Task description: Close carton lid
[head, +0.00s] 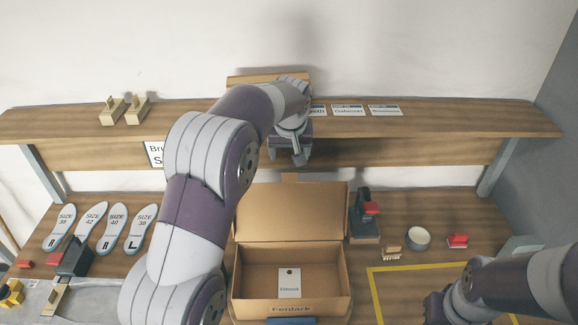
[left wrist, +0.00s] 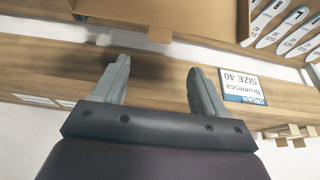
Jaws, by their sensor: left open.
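The open cardboard carton (head: 256,309) stands on the table in the middle of the head view, with a white card (head: 289,283) inside. Its lid (head: 290,212) stands up at the back, leaning away from the opening. My left gripper (head: 288,158) is above and behind the lid, in front of the shelf, apart from the lid. In the left wrist view its two fingers (left wrist: 157,88) are spread with nothing between them, and cardboard (left wrist: 195,22) shows at the top. My right gripper (head: 436,306) is low at the lower right; its fingers are not clear.
A raised shelf (head: 430,122) runs across the back, bearing cards and wooden blocks. Several insoles (head: 88,222) lie at the left. A dark stamp-like tool (head: 364,222), a white bowl (head: 418,237) and a red-topped stamp (head: 457,241) stand right of the carton. Yellow tape (head: 377,292) marks the table.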

